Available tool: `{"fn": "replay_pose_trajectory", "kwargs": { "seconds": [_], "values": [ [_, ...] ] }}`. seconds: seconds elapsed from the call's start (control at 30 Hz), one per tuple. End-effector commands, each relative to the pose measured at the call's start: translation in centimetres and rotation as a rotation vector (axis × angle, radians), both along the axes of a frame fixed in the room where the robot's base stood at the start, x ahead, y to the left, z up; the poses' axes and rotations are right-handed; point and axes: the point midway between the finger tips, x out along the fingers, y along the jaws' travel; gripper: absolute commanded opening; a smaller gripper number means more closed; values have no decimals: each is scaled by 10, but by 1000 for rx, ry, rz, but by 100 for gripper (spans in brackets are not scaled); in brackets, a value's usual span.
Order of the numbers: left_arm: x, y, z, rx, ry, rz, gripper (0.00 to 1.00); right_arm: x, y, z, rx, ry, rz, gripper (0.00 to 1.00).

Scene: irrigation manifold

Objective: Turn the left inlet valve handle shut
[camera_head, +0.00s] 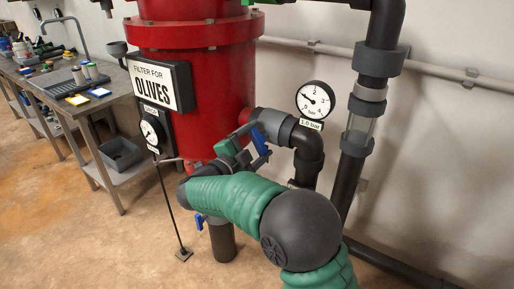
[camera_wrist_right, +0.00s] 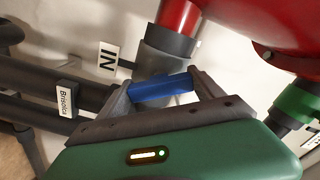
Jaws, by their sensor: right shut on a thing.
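A blue valve handle (camera_wrist_right: 162,90) lies between the two grey fingers of my right gripper (camera_wrist_right: 163,92) in the right wrist view. The fingers are shut on it, one at each end. Behind it are a grey pipe collar and a white "IN" label (camera_wrist_right: 108,56). In the head view, my right gripper (camera_head: 258,146) is at the blue handle (camera_head: 261,141), beside the red tank's side pipe. My green arm hides part of the valve and piping below. My left gripper is not in view.
The red filter tank (camera_head: 197,85) bears an "OLIVES" sign (camera_head: 157,84). A pressure gauge (camera_head: 315,99) and dark vertical pipes stand right of the handle. Another blue handle (camera_head: 199,222) shows low by a pipe. A workbench (camera_head: 110,93) stands at left, with open floor before it.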

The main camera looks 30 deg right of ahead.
Motion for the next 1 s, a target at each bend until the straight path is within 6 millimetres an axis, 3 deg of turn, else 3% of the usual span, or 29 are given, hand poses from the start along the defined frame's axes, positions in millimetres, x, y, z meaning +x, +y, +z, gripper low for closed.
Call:
{"fn": "replay_pose_trajectory", "kwargs": {
  "seconds": [0.1, 0.5, 1.0],
  "values": [
    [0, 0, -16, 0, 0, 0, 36, 0, 1, -6, 41, -99, 1, 36],
    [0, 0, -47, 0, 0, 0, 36, 0, 1, -6, 165, -389, 0, 36],
    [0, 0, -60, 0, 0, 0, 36, 0, 1, -5, 222, -519, -2, 36]
  ]
}}
